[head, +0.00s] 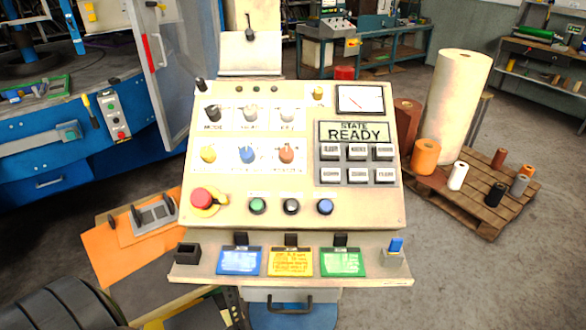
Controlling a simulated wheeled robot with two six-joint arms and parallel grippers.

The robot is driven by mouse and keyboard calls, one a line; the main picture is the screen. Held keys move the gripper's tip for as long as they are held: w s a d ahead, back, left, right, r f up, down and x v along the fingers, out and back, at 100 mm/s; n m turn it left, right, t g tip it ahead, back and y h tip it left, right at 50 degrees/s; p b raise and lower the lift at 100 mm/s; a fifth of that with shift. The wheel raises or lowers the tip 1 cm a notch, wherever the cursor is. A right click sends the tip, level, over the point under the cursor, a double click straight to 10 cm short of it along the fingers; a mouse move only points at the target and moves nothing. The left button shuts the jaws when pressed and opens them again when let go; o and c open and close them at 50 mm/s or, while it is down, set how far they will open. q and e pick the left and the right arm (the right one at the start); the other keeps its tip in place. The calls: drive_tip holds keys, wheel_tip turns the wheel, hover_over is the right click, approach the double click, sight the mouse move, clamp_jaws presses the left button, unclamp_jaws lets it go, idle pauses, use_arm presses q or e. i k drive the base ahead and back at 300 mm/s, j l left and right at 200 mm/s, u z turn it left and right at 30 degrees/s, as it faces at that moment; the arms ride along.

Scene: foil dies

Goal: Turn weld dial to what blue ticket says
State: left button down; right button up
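A cream control panel (300,205) stands in front of me. Its upper row has a black dial (212,113), a white dial (250,114) and another pale dial (287,115). Below are a yellow dial (208,153), a blue dial (247,154) and a red-brown dial (286,153). The first label looks like MODE; the others are too small to read, so I cannot tell which is the weld dial. The blue ticket (240,262) lies on the front ledge under a black clip; its writing is too small to read. Neither gripper is in view.
A yellow ticket (290,262) and a green ticket (342,262) lie beside the blue one. A red stop button (203,198) and several push buttons sit on the panel. The display (354,132) reads STATE READY. A pallet (480,205) with rolls stands right.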

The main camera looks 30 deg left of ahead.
sight(207, 153)
drive_tip(key=u, duration=1.6)
